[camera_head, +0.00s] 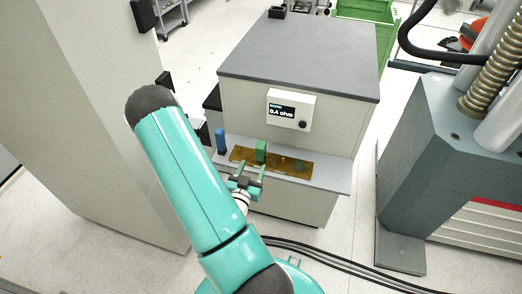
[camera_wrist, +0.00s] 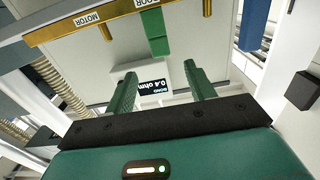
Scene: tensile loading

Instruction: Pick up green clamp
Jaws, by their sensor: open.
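The green clamp (camera_head: 261,151) stands upright on the amber board on the shelf at the front of the grey cabinet. In the wrist view the green clamp (camera_wrist: 155,32) is at the top centre, beyond the fingertips and roughly between their lines. My gripper (camera_head: 248,173) is just in front of the board, close to the clamp in the picture. In the wrist view my gripper (camera_wrist: 161,75) has its two green fingers spread apart with nothing between them. No contact with the clamp shows.
A blue clamp-like piece (camera_head: 221,140) stands left of the board (camera_head: 240,156); it also shows in the wrist view (camera_wrist: 253,25). A white meter (camera_head: 291,110) reading 0.4 ohm is on the cabinet (camera_head: 300,58) above the shelf (camera_head: 328,180). A large grey machine (camera_head: 425,150) stands at right.

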